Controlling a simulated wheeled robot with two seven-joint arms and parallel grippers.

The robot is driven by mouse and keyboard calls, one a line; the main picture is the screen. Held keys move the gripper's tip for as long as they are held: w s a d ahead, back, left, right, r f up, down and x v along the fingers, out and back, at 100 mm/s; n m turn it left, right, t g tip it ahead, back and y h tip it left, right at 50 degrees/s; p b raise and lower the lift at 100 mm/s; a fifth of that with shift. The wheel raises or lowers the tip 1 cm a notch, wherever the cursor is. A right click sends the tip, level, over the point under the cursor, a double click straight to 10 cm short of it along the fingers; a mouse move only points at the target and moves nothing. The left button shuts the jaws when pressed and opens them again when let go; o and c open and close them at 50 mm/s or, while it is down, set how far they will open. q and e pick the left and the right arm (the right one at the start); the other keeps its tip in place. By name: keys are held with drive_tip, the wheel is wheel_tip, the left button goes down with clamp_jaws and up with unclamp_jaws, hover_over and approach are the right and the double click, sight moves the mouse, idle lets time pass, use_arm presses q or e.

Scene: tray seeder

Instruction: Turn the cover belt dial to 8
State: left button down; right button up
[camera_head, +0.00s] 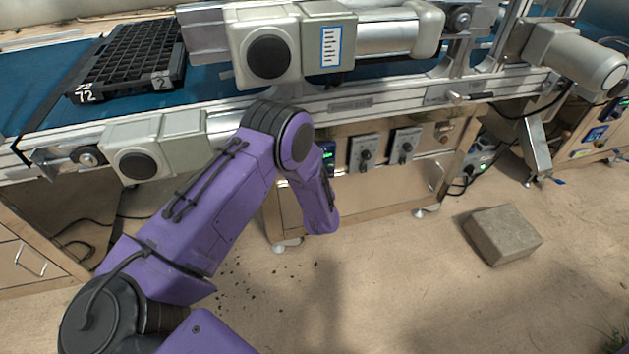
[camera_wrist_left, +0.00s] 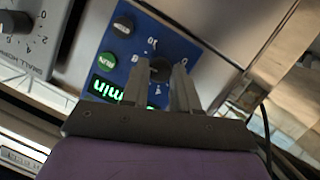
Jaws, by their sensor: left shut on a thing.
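In the left wrist view a small black dial (camera_wrist_left: 160,66) sits on a blue panel (camera_wrist_left: 126,66) with a scale printed around it. A 10 and a 0 can be made out on the scale. My left gripper (camera_wrist_left: 160,72) has one finger on each side of the dial and is shut on it. The pointer and the exact setting are hidden or too small to read. In the head view my purple left arm covers the gripper and dial; a strip of the blue panel (camera_head: 328,160) shows beside it. My right gripper is in neither view.
A black seed tray (camera_head: 130,55) lies on the conveyor. A grey block (camera_head: 502,236) rests on the floor.

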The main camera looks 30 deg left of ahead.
use_arm(q)
drive_tip(key=c, duration=0.8)
unclamp_jaws()
drive_tip(key=shift+c, duration=0.2)
drive_tip(key=p+v, duration=0.1)
drive_tip(key=v, duration=0.9)
drive_tip(key=shift+s+d+p, duration=0.15)
drive_tip(key=shift+s+p, duration=0.1)
drive_tip(key=shift+p, duration=0.05)
